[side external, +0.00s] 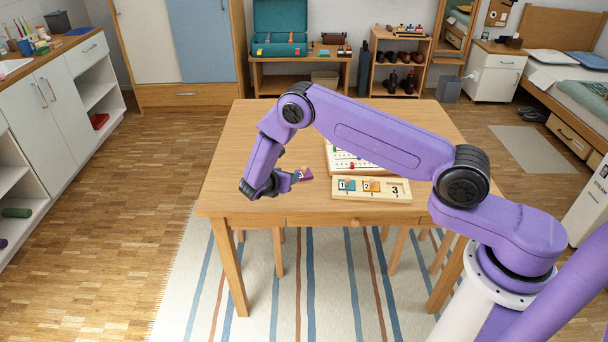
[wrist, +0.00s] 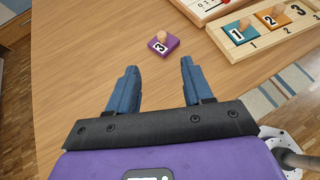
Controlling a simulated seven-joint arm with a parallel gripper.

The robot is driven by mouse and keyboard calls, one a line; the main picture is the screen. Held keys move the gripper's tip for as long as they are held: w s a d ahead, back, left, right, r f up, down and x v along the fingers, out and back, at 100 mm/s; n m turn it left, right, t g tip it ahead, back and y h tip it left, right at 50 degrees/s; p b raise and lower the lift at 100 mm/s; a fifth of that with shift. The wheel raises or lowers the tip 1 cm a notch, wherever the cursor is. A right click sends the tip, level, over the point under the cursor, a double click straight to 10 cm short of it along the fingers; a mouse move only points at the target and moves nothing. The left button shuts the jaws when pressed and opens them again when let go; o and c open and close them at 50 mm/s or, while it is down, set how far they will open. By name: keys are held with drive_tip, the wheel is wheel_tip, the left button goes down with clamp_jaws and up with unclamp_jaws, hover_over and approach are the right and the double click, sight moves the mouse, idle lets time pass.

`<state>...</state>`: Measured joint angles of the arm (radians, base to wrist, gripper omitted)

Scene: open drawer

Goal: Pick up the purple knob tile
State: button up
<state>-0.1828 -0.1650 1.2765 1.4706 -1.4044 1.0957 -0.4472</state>
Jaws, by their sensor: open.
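The purple knob tile (wrist: 163,44) lies flat on the table, marked with a 3 and topped by a wooden knob. It also shows in the side external view (side external: 304,174), just right of my gripper and partly hidden by it. My gripper (wrist: 157,77) is open and empty, with its two blue fingers apart. The tile sits beyond the fingertips in the wrist view, roughly centred between them and not touched. In the side external view my gripper (side external: 291,176) is low over the table.
A wooden number board (side external: 345,195) holds a blue tile (wrist: 237,27) and an orange tile (wrist: 271,15); its place marked 3 is empty. A white board with coloured beads (side external: 345,158) lies behind it. The table (side external: 240,130) is clear on the left.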

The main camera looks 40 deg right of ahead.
approach(304, 168)
drive_tip(key=x, duration=0.2)
drive_tip(key=shift+w+f, duration=0.3)
drive_tip(key=shift+x, duration=2.7)
drive_tip(key=shift+s+d+r, duration=0.15)
drive_tip(key=shift+s, duration=0.05)
clamp_jaws()
